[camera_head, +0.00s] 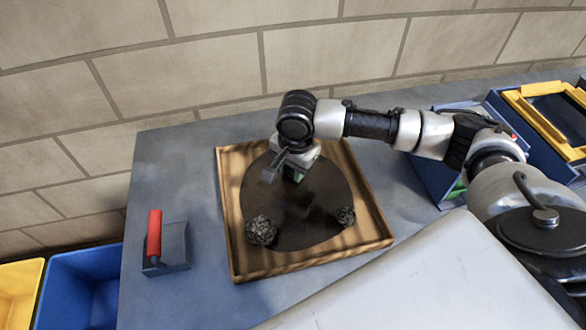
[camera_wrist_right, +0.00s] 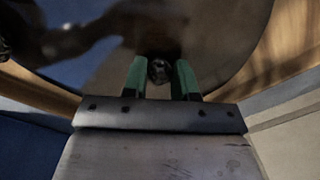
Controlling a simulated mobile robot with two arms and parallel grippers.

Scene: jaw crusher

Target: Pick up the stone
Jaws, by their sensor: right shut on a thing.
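Two dark grey rough stones lie in the wooden tray (camera_head: 235,262): one stone (camera_head: 261,230) at the near left and a smaller stone (camera_head: 345,216) at the near right. My right gripper (camera_head: 296,176) is over the far middle of the tray, pointing down. In the right wrist view its green fingers (camera_wrist_right: 160,75) are shut on a small dark stone (camera_wrist_right: 159,69). In the head view that stone is hidden by the gripper. I cannot tell how far it is above the dark round surface (camera_head: 310,225). My left gripper is not in view.
A tool with a red handle (camera_head: 154,235) stands on the grey table (camera_head: 190,170) left of the tray. A blue bin (camera_head: 80,285) and a yellow bin (camera_head: 18,290) stand at the lower left. Blue and yellow containers (camera_head: 545,125) are at the right. A brick wall is behind.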

